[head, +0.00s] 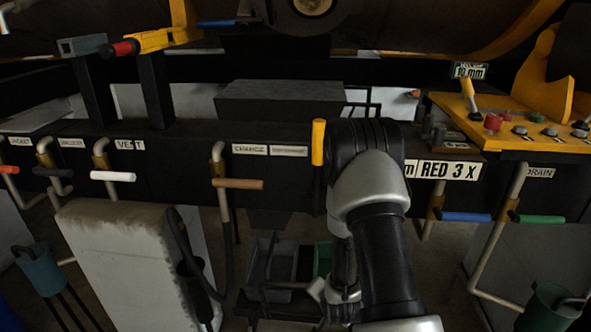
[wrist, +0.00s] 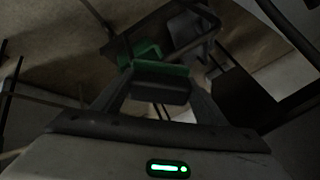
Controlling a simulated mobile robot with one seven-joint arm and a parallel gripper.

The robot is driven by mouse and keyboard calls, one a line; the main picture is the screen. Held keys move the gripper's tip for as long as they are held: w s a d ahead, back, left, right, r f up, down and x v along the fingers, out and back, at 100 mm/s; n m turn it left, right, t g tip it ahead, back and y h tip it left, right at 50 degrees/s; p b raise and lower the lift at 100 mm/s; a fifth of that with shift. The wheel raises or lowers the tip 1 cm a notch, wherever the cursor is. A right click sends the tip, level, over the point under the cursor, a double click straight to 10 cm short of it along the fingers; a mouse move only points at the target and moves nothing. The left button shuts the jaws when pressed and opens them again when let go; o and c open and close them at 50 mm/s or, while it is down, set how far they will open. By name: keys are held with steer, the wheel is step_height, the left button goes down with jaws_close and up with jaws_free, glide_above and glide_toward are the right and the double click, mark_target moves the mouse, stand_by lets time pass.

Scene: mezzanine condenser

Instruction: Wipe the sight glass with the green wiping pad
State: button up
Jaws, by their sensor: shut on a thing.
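In the wrist view my gripper (wrist: 160,86) is shut on the green wiping pad (wrist: 163,68), which shows as a green strip along a dark block between the fingers. In the head view my forearm hangs down in the middle, its lower end beside the bins under the bench; the fingers and pad cannot be made out there. A round dark-rimmed port with a pale centre (head: 312,5), possibly the sight glass, is cut by the top edge of the head view, far above my gripper. Its surface state cannot be judged.
A grey bin (head: 271,262) and a green bin (head: 322,258) sit below the dark beam. Along the beam are a yellow lever (head: 318,141), an orange-brown handle (head: 238,184) and a white handle (head: 113,176). A yellow control panel (head: 515,118) stands right. A dark block (head: 280,95) rests on the beam.

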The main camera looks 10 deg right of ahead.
steer(key=shift+w+d+f+m+t+h+b, duration=0.3)
steer(key=shift+w+m+t+h+b, duration=0.15)
steer(key=shift+m+t+h+b, duration=0.3)
steer(key=w+m+t+h+b, duration=0.1)
steer(key=h, duration=0.1)
steer(key=d+r+m+t+h, duration=0.1)
steer(key=t+h, duration=0.1)
steer(key=w+d+r+m+t+h+b, duration=0.1)
steer(key=h, duration=0.1)
steer(key=shift+w+r+t+b, duration=0.1)
steer(key=shift+w+t+b, duration=0.15)
steer(key=shift+w+b, duration=0.1)
steer(key=r+t+h+b, duration=0.1)
steer(key=w+r+t+h+b, duration=0.1)
steer(key=r+h, duration=0.1)
steer(key=r+m+t+h+b, duration=0.1)
steer(key=b, duration=0.1)
steer(key=shift+w+a+r+t+h, duration=0.2)
steer(key=shift+a+r+t+h, duration=0.05)
steer(key=shift+r+t+h, duration=0.15)
steer(key=s+a+r+n+t+y+b, duration=0.3)
steer(key=a+r+t+y+b, duration=0.2)
steer(key=a+r, duration=0.4)
steer(key=shift+r+n+t, duration=0.35)
steer(key=shift+r+t, duration=0.2)
steer(key=shift+t, duration=0.35)
